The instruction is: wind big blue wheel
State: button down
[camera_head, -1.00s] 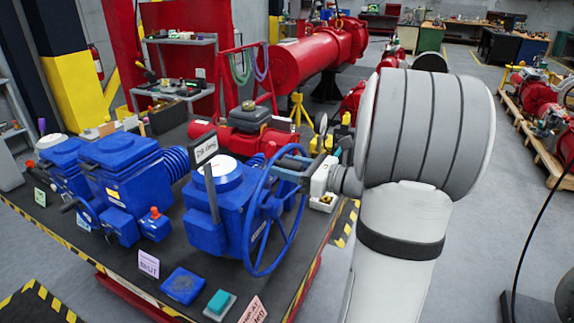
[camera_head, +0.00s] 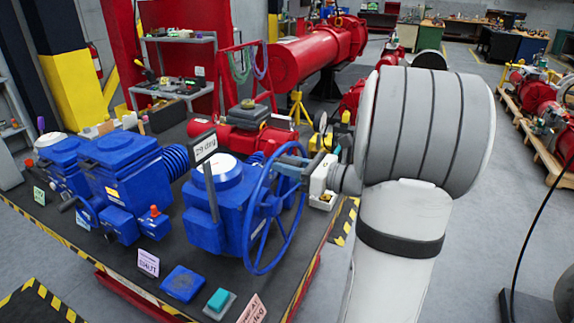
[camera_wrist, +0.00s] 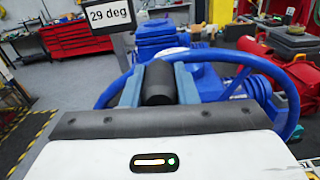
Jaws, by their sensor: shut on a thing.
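The big blue wheel (camera_head: 248,228) stands upright on the side of a blue actuator (camera_head: 206,207). In the wrist view its rim (camera_wrist: 262,75) curves across behind my gripper. My gripper (camera_head: 285,163) is at the upper part of the wheel. In the wrist view my gripper (camera_wrist: 158,84) is shut on a dark cylindrical handle (camera_wrist: 158,86) at the wheel's rim, one finger on each side. The handle's far end is hard to make out. A sign above the actuator (camera_head: 204,148) reads "29 deg", also in the wrist view (camera_wrist: 108,15).
Other blue actuators (camera_head: 120,170) stand to the left on the dark bench. A blue pad (camera_head: 183,283), a teal block (camera_head: 219,299) and small label cards lie at the bench's front. A red valve assembly (camera_head: 243,135) is behind.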

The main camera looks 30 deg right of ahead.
jog(key=shift+s+a+f+n+b, duration=0.2)
jog(key=shift+a+n+b, duration=0.1)
jog(key=shift+b, duration=0.15)
jog(key=shift+r, duration=0.1)
jog(key=c, duration=1.1)
grip_release()
jog(key=shift+c, duration=0.2)
jog(key=b+v, duration=0.1)
jog(key=v, duration=0.7)
jog(key=shift+b, duration=0.3)
